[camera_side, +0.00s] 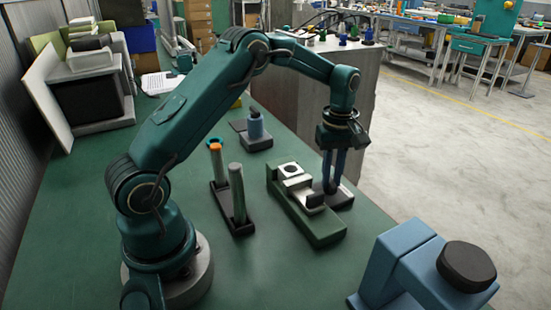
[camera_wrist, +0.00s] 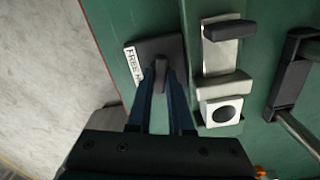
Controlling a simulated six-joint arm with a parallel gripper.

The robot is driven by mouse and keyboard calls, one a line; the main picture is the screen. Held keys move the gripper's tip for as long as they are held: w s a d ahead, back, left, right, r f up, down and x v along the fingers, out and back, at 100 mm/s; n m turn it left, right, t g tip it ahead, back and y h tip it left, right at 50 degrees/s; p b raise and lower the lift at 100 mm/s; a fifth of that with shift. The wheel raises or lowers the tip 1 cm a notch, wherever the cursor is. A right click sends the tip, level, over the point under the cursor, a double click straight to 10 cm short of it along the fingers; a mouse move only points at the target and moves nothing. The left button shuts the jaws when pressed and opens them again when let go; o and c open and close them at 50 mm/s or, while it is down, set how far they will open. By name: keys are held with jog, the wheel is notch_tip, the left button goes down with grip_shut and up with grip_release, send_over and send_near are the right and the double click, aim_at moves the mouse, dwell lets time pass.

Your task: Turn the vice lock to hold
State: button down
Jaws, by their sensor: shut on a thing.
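The vice lock is a small dark knob (camera_wrist: 160,68) on a dark square plate (camera_wrist: 172,45) beside the vice. A white label (camera_wrist: 131,62) on the plate's left edge reads "FREE" and then a letter like H; the rest is hidden. My gripper (camera_wrist: 160,78) points down at the plate and is shut on the knob, its two blue fingers covering much of it. In the side view my gripper (camera_side: 332,184) stands over the same plate (camera_side: 344,199). The green vice (camera_side: 318,232) has grey jaws and a white block (camera_side: 289,170) with a round dark hole at one end.
A blue cylinder on a dark base (camera_side: 256,143) stands behind. A blue arm-like machine (camera_side: 425,275) is at front right. The green table (camera_side: 80,230) is otherwise fairly clear.

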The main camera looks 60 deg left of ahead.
aim_at(331, 181)
jog(key=m, duration=1.1)
jog(key=shift+r+m, duration=0.1)
jog(key=shift+m, duration=1.7)
jog(key=c, duration=0.8)
grip_release()
jog(key=shift+r, duration=2.5)
